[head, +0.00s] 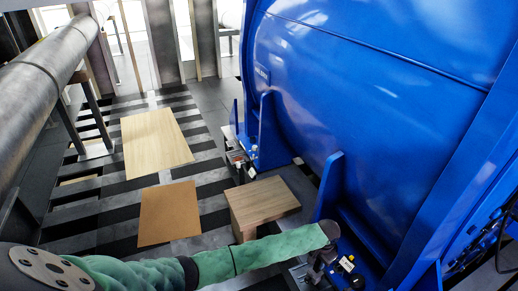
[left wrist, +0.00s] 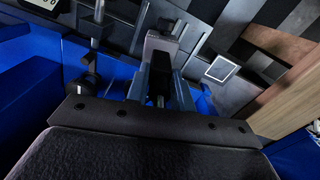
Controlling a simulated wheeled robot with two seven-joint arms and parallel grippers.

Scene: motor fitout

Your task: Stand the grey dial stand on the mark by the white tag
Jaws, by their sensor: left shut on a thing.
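My left gripper (head: 318,266) is at the end of the green-sleeved arm, low beside the blue machine. In the left wrist view, its fingers (left wrist: 160,88) are shut on a grey block-like part, which I take for the grey dial stand (left wrist: 160,48). A thin upright rod and a dark round knob (left wrist: 88,85) show left of the fingers; I cannot tell whether they belong to it. The white tag (head: 347,264) lies just right of the gripper, and part of it shows at top left in the wrist view (left wrist: 42,4). A white-outlined square (left wrist: 222,68) lies right of the fingers. My right gripper is out of view.
The big blue machine (head: 370,90) fills the right, with an upright blue bracket (head: 329,185) close to my left wrist. A wooden-topped block (head: 262,200) stands left of the gripper. A black round thing (head: 357,283) sits below the tag. Flat boards (head: 155,142) lie on the striped floor.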

